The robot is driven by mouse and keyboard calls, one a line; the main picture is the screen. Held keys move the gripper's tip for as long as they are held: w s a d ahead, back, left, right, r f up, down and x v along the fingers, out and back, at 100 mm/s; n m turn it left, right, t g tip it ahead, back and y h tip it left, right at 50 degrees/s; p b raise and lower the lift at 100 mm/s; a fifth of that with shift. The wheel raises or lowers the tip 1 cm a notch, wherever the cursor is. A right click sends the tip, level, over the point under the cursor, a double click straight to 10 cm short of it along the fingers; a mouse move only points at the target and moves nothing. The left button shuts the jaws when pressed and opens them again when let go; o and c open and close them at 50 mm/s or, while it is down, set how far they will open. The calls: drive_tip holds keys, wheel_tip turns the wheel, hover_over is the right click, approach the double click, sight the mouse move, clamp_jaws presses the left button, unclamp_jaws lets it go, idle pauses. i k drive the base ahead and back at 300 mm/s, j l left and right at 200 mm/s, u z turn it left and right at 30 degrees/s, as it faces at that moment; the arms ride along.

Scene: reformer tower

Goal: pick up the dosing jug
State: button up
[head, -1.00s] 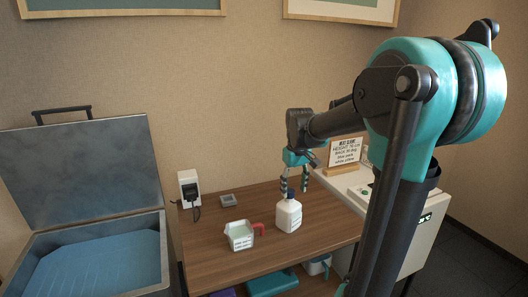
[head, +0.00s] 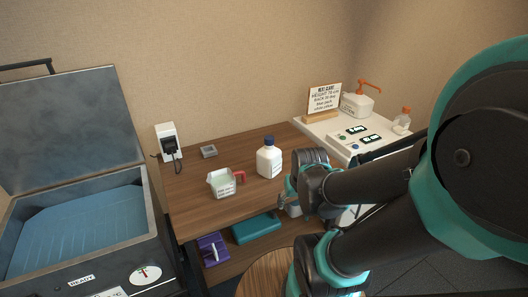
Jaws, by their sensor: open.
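The dosing jug (head: 221,185) is a small white open-topped vessel with a printed label and a red handle on its right side. It stands upright on the wooden table (head: 190,215), left of a white bottle with a blue cap (head: 269,160). My gripper (head: 290,187) is to the right of the jug and bottle, near the table's right front edge, apart from the jug. It is open and holds nothing that I can see. Its fingers are small and partly hidden by the wrist.
An open basin with blue inside (head: 80,225) stands left. A white socket box (head: 168,141) and grey device (head: 208,151) sit at the table's back. A teal case (head: 256,228) and purple item (head: 212,247) lie below. A white cabinet with bottles (head: 340,130) stands right.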

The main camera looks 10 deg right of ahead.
sight(222, 183)
drive_tip(key=u, duration=1.7)
drive_tip(key=z, duration=0.35)
drive_tip(key=l+z, duration=0.1)
drive_tip(key=z, duration=0.3)
drive_tip(key=i+z, duration=0.1)
drive_tip(key=z, duration=0.25)
drive_tip(key=k+j+z, duration=0.3)
drive_tip(key=k+j, duration=0.15)
drive_tip(key=k+j+z, duration=0.3)
drive_tip(key=k+j, duration=0.05)
drive_tip(key=k, duration=0.1)
